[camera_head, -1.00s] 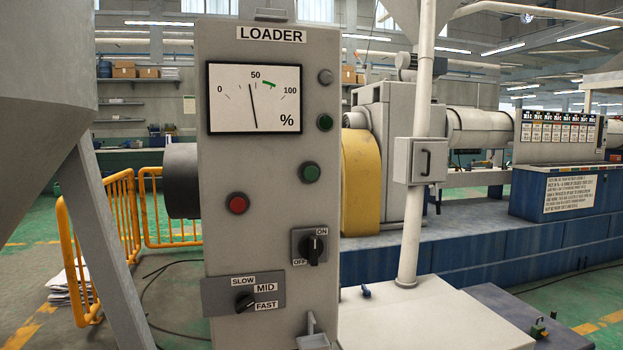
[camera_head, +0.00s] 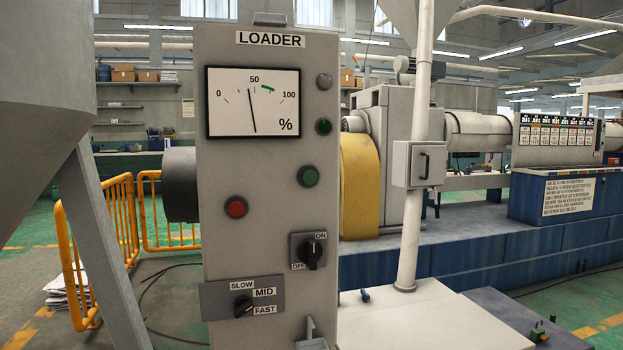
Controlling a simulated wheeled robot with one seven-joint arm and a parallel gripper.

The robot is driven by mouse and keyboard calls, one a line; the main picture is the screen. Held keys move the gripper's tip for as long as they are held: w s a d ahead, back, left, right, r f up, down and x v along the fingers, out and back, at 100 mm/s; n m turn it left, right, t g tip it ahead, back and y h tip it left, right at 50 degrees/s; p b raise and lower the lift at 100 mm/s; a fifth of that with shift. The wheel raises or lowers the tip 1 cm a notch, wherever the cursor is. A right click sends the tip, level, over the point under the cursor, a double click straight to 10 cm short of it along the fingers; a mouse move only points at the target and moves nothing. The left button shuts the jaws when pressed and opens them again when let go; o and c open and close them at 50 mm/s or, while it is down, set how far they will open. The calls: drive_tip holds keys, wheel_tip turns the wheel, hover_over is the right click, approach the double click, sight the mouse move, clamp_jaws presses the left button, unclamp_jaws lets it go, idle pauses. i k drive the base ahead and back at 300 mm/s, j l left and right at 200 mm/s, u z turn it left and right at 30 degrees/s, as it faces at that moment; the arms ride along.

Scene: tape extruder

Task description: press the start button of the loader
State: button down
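The loader's control panel (camera_head: 265,165) is a tall grey cabinet labelled LOADER, near the middle of the head view and facing me. A smaller dark green round button or lamp (camera_head: 323,126) and a grey one (camera_head: 324,82) are above. No word START is readable on the panel. My gripper does not show in the head view.
The panel has a percent gauge (camera_head: 253,102), an ON/OFF knob (camera_head: 310,252) and a SLOW/MID/FAST knob (camera_head: 242,304). A grey hopper with a slanted leg (camera_head: 100,245) stands close at left. A yellow railing (camera_head: 120,215) is behind. A white pole (camera_head: 415,170) stands right.

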sight(309, 177)
drive_tip(key=k+l, duration=0.15)
drive_tip(key=k, duration=0.25)
drive_tip(key=u, duration=1.6)
